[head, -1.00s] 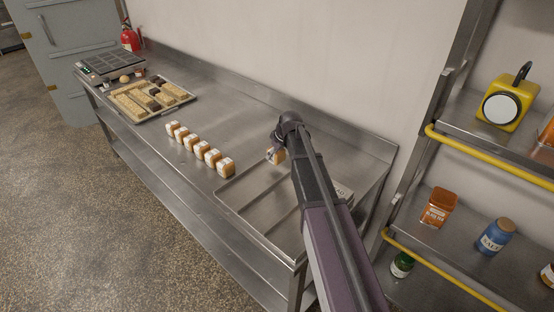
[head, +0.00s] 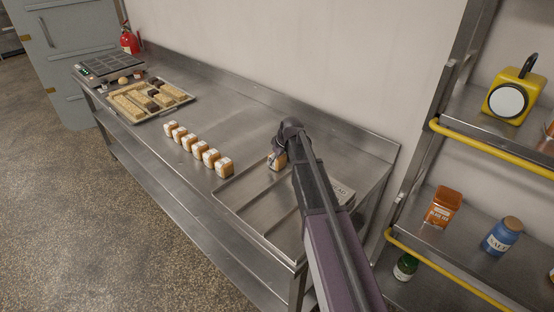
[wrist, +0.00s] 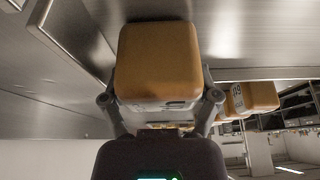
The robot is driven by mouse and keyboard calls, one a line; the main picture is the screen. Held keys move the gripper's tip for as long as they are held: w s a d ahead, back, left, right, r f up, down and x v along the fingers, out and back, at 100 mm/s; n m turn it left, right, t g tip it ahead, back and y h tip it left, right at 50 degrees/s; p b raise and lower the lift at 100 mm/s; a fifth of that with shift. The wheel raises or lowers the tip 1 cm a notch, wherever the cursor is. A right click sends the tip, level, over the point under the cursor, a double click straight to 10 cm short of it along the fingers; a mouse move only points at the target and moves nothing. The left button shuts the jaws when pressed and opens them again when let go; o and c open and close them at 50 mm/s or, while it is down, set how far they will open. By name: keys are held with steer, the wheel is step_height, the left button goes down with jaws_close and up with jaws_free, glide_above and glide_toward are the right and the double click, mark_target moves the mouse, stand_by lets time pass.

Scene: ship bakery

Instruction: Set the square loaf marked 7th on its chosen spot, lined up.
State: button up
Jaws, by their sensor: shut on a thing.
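A square loaf (head: 277,163) with a brown crust is held in my gripper (head: 285,148), over the far left end of the divided metal tray. In the wrist view the loaf (wrist: 158,60) fills the space between the two fingers of my gripper (wrist: 160,98). Dark print shows at its lower edge, but I cannot read it. My arm hides part of the loaf in the head view, and I cannot tell whether its underside touches the metal. Several similar loaves (head: 198,150) stand in a slanting row on the bench left of the tray.
The metal tray (head: 238,209) with raised dividers lies at the bench's near right end, partly behind my arm. A tray of bars (head: 165,113) and a scale (head: 108,66) are at the far left. A wall bounds the back; shelves with a yellow rail (head: 490,157) stand right.

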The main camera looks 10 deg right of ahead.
steer(key=shift+f, duration=0.15)
steer(key=o, duration=0.9)
steer(key=shift+r, duration=0.25)
steer(key=p+v, duration=1.1)
steer(key=v, duration=0.1)
steer(key=shift+f, duration=0.1)
stand_by(0.5)
steer(key=s+m+g+h, duration=0.1)
steer(key=s+m, duration=0.1)
steer(key=s, duration=0.6)
steer(key=s+a+f+m+g, duration=0.1)
steer(key=s+m, duration=0.1)
steer(key=s, duration=0.7)
steer(key=s+a+m+g+h, duration=0.1)
steer(key=s+m, duration=0.2)
steer(key=s, duration=0.5)
steer(key=shift+s+a+f+g+h, duration=0.15)
steer(key=shift+s+f+g+h, duration=0.05)
steer(key=shift+s+g+h, duration=0.1)
